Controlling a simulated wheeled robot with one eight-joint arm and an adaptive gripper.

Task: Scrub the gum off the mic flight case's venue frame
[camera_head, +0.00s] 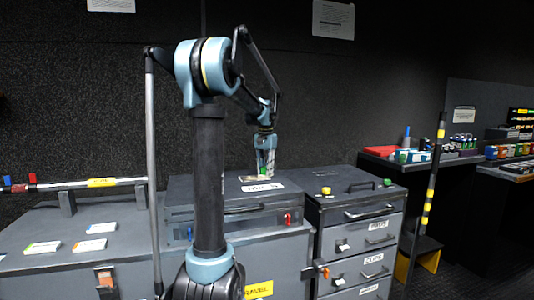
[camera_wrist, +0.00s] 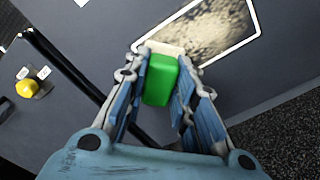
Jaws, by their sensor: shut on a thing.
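My gripper (camera_head: 265,170) is shut on a green block (camera_wrist: 160,82), held between its two blue-lined fingers in the wrist view. A pale strip shows at the block's far end, by the fingertips. A white-edged frame (camera_wrist: 228,48) with brown speckled grime inside lies on the grey lid just beyond the block. Whether the block touches the frame I cannot tell. In the head view my gripper is over the lid of a dark grey case (camera_head: 232,208), which bears a white label. The frame is mostly hidden there by my gripper.
A drawer cabinet (camera_head: 362,237) with a yellow knob (camera_head: 326,190) stands to the right of the case. A black-and-yellow striped pole (camera_head: 431,185) leans farther right. Several cards lie on the grey top at left (camera_head: 25,220), beside a horizontal rail (camera_head: 100,183).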

